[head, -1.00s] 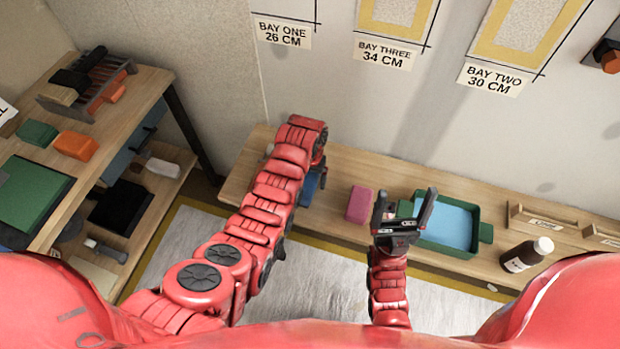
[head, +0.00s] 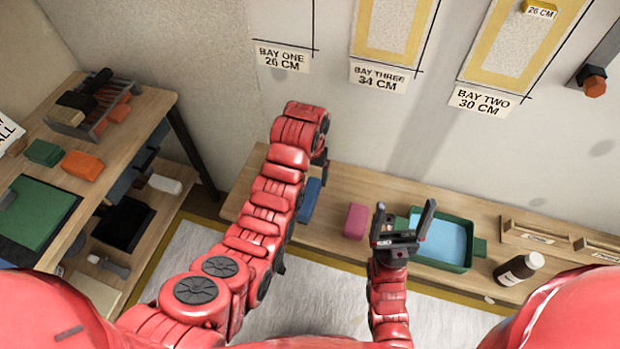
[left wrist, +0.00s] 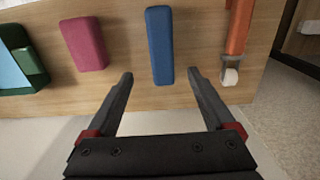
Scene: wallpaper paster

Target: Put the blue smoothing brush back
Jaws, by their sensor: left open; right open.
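The blue smoothing brush (head: 310,201), a long blue block in these views, lies on the wooden bench, partly behind my left arm. In the left wrist view the blue brush (left wrist: 159,45) lies lengthwise ahead of my left gripper (left wrist: 160,75). That gripper is open and empty, its fingertips to either side of the brush's near end in the picture; the height gap is unclear. My right gripper (head: 404,215) is open and empty, fingers up, in front of the green tray.
A pink block (head: 356,221) lies right of the brush. A green tray (head: 440,265) with a blue inside and a dark bottle (head: 519,268) stand further right. An orange-handled roller (left wrist: 238,35) is beside the brush. A side shelf (head: 150,115) with tools stands left.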

